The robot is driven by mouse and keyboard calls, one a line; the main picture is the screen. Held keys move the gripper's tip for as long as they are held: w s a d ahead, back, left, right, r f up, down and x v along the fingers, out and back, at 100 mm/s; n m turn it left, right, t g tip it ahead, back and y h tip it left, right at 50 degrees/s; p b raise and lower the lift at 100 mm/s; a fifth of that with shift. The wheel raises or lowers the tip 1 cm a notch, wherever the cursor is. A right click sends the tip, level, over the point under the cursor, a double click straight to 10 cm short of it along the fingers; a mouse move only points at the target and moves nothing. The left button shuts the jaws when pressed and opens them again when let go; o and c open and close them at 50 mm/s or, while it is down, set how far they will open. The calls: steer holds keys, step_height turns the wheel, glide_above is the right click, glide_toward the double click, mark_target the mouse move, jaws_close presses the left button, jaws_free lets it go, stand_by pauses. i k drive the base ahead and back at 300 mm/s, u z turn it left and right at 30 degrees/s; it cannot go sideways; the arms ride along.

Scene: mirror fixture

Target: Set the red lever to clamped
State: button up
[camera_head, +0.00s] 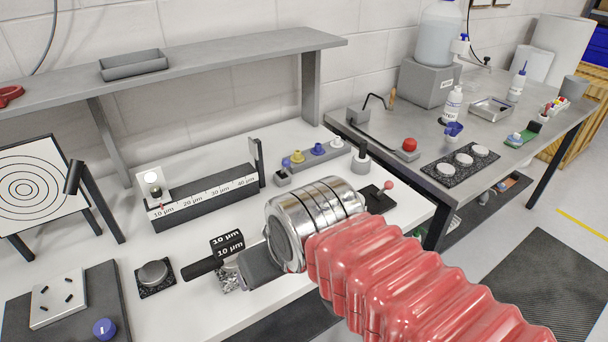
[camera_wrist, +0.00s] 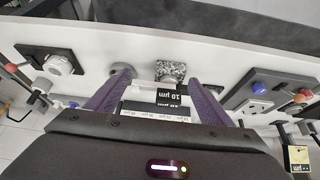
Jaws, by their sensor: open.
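A small pinkish-red ball knob on a stem (camera_head: 388,185) stands on a black plate at the right of the white bench, just beyond my arm. In the wrist view one orange-red ball (camera_wrist: 303,95) is at the right, by a plate with a blue knob. Another orange ball (camera_wrist: 37,63) is at the left. I cannot tell which is the red lever, and no clamped marking is readable. My gripper (camera_wrist: 158,95) is open over the bench. A black block marked 10 µm (camera_head: 228,243) shows beside it; in the wrist view the block (camera_wrist: 173,97) appears between the fingers.
A granite pad with a metal cylinder (camera_head: 154,275) and a plate with a blue knob (camera_head: 104,328) lie left of my gripper. A scale block (camera_head: 205,198) stands behind. A grey shelf (camera_head: 220,55) overhangs the back. A red button (camera_head: 409,145) is on the other bench.

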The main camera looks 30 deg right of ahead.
mark_target(389, 184)
steer(key=z, duration=1.35)
steer(key=k, duration=0.55)
steer(key=z, duration=0.15)
steer(key=i, duration=0.5)
steer(key=u, duration=0.5)
